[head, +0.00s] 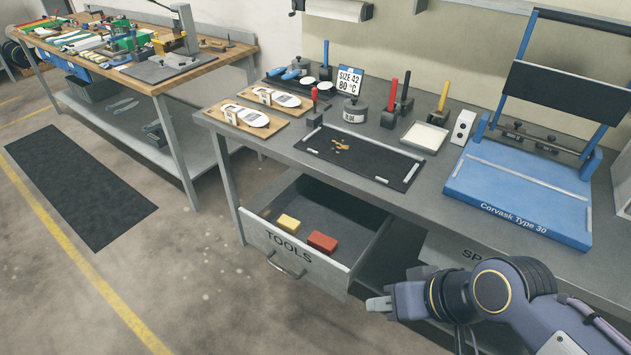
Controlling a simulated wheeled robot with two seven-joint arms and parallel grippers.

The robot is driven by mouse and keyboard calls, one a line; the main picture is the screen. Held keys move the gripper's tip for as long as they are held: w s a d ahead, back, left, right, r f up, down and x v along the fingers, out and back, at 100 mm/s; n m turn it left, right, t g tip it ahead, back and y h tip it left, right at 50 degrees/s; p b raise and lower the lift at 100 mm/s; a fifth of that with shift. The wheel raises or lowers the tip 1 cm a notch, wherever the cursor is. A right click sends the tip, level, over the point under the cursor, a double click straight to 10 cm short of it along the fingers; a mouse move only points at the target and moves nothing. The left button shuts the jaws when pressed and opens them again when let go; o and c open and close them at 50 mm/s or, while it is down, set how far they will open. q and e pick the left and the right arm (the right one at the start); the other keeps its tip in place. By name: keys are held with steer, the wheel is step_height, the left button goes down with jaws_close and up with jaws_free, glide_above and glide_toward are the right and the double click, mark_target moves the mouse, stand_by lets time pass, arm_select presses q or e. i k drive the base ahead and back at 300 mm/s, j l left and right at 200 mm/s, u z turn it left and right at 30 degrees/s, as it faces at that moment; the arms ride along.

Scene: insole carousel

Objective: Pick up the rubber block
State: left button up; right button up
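Two small blocks lie in the open drawer marked TOOLS (310,272): a yellow block (288,223) and, to its right, a red-brown block (322,242). Both lie flat near the drawer's front wall, apart from each other. I cannot tell from their look which one is rubber. My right gripper (378,304) is outside the drawer, to the right of its front panel and apart from both blocks. Its fingers are small and seen from the side, so their opening is unclear. My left gripper is not in view.
The workbench (415,208) above holds a black mat (362,158), insoles on wooden boards (252,117), upright-handled tools and a blue press (520,195). The drawer's back part is empty. Open floor lies left of the drawer, with a dark floor mat (80,185).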

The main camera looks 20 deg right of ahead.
mark_target(285, 222)
steer(key=z, duration=0.3)
steer(key=i+j+z, duration=0.45)
steer(key=j+z, duration=0.25)
steer(key=i+j+z, duration=0.2)
steer(key=j, duration=0.25)
steer(key=i+j, duration=0.1)
steer(key=j, duration=0.4)
steer(key=i+j, duration=0.15)
steer(key=j, duration=0.35)
steer(key=i+j+z, duration=0.1)
steer(key=j, duration=0.4)
